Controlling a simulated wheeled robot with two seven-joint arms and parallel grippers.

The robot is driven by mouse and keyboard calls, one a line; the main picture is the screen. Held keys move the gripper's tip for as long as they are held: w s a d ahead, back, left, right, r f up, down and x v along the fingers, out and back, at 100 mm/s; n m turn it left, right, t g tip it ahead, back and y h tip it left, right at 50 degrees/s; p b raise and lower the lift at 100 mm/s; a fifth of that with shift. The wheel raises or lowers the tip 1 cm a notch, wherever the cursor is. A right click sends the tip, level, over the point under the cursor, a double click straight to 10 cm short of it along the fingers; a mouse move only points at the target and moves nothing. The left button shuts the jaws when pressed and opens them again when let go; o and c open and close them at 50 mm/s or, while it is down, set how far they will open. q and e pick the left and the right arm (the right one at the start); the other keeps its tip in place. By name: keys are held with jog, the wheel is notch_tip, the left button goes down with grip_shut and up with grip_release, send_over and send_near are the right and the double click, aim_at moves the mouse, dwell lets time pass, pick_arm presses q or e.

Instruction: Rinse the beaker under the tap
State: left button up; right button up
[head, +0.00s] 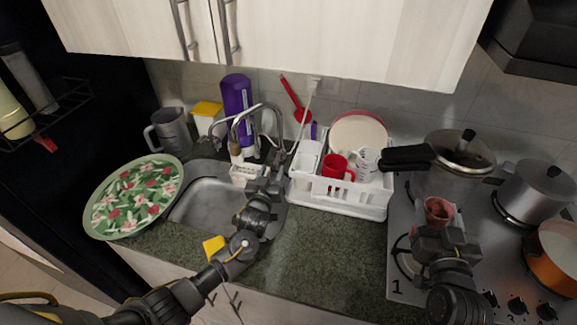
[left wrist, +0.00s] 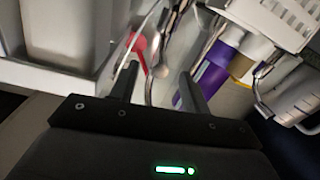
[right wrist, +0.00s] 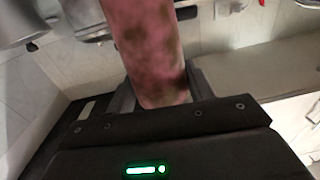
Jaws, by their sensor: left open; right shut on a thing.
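The beaker (head: 438,211), pinkish with brown stains, is held in my right gripper (head: 440,234) over the left part of the stove. In the right wrist view the beaker (right wrist: 150,45) stands between the shut fingers. The chrome tap (head: 262,107) arches over the back of the grey sink (head: 207,205). My left gripper (head: 274,168) is open and empty, near the tap at the sink's right side. In the left wrist view a chrome tube (left wrist: 155,55) shows between and beyond the open fingers; whether they touch it I cannot tell.
A white dish rack (head: 338,197) with a red mug (head: 335,170) stands right of the sink. A floral plate (head: 130,196) overlaps the sink's left side. Pots, including a pressure cooker (head: 450,165), crowd the stove. The counter (head: 315,250) before the rack is clear.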

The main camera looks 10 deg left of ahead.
aim_at(276, 160)
pick_arm(q)
jog(key=w+b, duration=0.1)
jog(key=w, duration=0.2)
jog(key=w+b, duration=0.1)
jog(key=shift+w+f+b, duration=0.25)
jog(key=shift+b, duration=0.05)
pick_arm(e)
notch_tip(276, 160, down, 4)
jog(key=shift+r, duration=0.2)
pick_arm(q)
jog(key=shift+w+r+b, duration=0.2)
jog(key=shift+w+b, duration=0.1)
jog(key=shift+w, duration=0.4)
pick_arm(e)
jog(key=shift+f, duration=0.3)
pick_arm(q)
jog(key=shift+c, duration=0.2)
grip_shut()
